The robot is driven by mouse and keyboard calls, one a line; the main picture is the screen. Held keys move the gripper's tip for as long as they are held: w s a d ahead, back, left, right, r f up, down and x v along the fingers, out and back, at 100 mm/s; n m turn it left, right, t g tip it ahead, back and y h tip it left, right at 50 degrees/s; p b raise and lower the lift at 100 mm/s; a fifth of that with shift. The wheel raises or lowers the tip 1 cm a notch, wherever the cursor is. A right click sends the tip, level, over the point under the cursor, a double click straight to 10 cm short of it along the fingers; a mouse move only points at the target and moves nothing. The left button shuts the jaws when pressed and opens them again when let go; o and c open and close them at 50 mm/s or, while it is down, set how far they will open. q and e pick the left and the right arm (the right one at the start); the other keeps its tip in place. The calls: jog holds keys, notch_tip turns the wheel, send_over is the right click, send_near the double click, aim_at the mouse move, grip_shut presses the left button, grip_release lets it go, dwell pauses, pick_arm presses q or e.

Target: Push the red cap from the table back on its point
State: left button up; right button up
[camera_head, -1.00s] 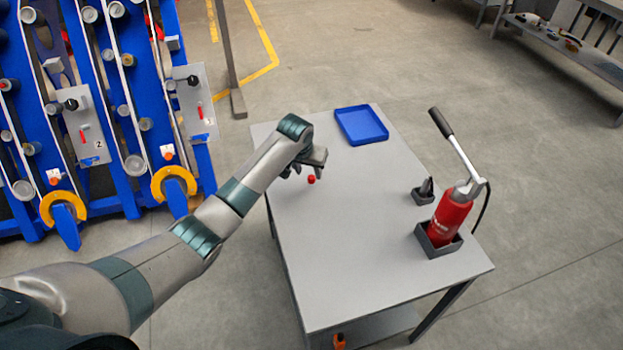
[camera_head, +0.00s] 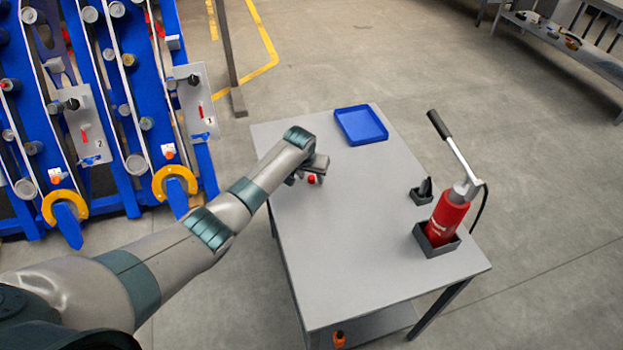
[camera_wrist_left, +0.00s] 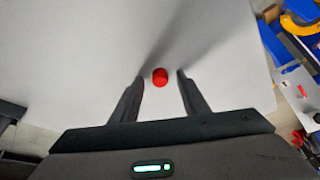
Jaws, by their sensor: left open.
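The small red cap (camera_head: 311,179) lies on the grey table (camera_head: 350,240), near its left edge. My left gripper (camera_head: 305,180) is low over the table at the cap. In the left wrist view, the red cap (camera_wrist_left: 160,77) shows between the tips of my open left gripper (camera_wrist_left: 160,76), with a gap on each side. I cannot tell whether the fingertips reach down to the cap's height. The blue chassis (camera_head: 125,100) stands at the left with numbered grey plates and several grey round fittings. My right gripper is not in view.
A blue tray (camera_head: 361,125) lies at the table's far end. A red bottle-like pump with a long lever (camera_head: 447,220) stands in a dark holder at the right, beside a small black holder (camera_head: 421,194). The table's middle is clear.

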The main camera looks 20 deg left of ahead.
aim_at(311, 179)
pick_arm(q)
jog(key=shift+c, duration=0.2)
grip_shut()
jog(key=shift+r, duration=0.2)
jog(key=shift+r+b, duration=0.35)
jog(key=shift+r, duration=0.2)
notch_tip(311, 179, up, 2)
jog(key=shift+r+b, duration=0.25)
jog(key=shift+b, duration=0.25)
jog(key=w+d+r+b, duration=0.1)
jog(key=d+r+b, duration=0.1)
jog(key=d, duration=0.3)
jog(key=w+d+r+b, duration=0.1)
jog(key=d+r+b, duration=0.1)
jog(key=d+r, duration=0.3)
jog(key=shift+d, duration=0.75)
